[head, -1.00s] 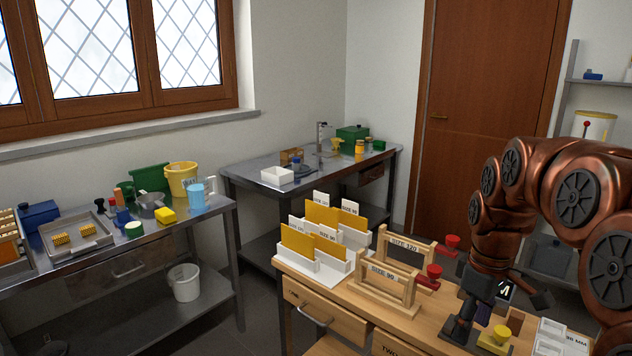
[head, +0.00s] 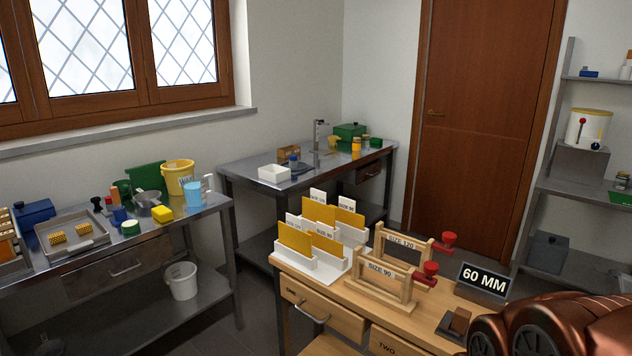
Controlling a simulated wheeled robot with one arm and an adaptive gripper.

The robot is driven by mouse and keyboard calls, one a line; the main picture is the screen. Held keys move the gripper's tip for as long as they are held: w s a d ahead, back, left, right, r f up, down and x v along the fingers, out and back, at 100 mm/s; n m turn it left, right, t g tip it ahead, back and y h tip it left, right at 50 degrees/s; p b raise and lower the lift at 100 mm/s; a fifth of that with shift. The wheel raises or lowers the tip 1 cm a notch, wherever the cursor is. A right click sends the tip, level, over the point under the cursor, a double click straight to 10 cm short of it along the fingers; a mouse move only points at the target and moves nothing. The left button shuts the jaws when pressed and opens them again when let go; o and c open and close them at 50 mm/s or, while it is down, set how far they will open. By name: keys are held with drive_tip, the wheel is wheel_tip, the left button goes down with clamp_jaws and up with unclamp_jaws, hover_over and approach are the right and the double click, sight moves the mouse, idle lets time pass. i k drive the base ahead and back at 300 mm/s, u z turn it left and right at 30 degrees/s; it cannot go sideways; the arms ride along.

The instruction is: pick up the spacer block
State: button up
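A small brown block (head: 460,320) sits on or against a dark plate (head: 445,333) on the wooden bench, in front of a dark "60 MM" sign (head: 483,280). I cannot tell for sure whether this block is the spacer block. My copper-coloured arm fills the lower right corner and hides the bench's right end. My gripper is out of view, so what it holds does not show.
Two wooden frames with red knobs, marked SIZE 120 (head: 408,243) and SIZE 90 (head: 380,269), stand left of the sign. White card holders (head: 318,262) are farther left. Metal tables (head: 120,250) and a shelf (head: 590,190) line the walls.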

sight(461, 317)
drive_tip(key=z, duration=0.05)
drive_tip(key=k, duration=0.5)
drive_tip(key=z, duration=0.85)
drive_tip(key=i, duration=0.55)
drive_tip(key=u, duration=1.75)
drive_tip(key=k, duration=0.4)
drive_tip(key=u, duration=0.7)
